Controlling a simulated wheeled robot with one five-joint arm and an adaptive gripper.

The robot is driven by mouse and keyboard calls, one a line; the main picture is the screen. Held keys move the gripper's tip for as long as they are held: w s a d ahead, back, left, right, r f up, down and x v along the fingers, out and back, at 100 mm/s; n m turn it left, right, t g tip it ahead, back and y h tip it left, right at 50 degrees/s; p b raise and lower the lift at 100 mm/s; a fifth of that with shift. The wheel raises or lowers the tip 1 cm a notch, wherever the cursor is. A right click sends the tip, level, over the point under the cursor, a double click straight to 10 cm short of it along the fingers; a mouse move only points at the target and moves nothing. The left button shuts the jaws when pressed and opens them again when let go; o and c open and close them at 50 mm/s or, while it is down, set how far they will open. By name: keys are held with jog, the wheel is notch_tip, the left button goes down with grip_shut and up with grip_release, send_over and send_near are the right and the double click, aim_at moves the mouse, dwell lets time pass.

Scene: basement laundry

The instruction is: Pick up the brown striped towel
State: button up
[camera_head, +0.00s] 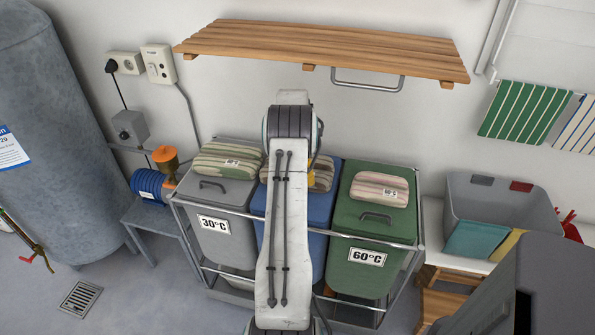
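A brown and tan striped folded towel (321,173) lies on the lid of the blue bin (323,205), in the middle of the row. My arm stands in front of it and hides much of the towel and of the blue bin. My gripper does not show; it is out of sight behind my arm's upper joint or out of frame. A green and beige striped towel (229,161) lies on the grey 30°C bin (217,239). A pink and beige striped towel (379,188) lies on the green 60°C bin (366,236).
A metal frame (413,262) holds the bins. A wooden slatted shelf (320,47) with a rail juts from the wall above. A grey tank (50,130) stands left. A grey tub (505,203) with folded cloths stands right. A floor drain (80,298) is at lower left.

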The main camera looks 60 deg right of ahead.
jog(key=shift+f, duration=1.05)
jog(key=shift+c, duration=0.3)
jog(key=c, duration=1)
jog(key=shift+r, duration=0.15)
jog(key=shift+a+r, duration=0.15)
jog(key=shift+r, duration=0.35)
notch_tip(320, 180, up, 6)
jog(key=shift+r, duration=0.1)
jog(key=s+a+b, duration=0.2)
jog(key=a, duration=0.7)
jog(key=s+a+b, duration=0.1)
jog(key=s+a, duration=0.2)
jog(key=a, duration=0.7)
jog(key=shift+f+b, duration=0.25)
jog(key=shift+b, duration=0.1)
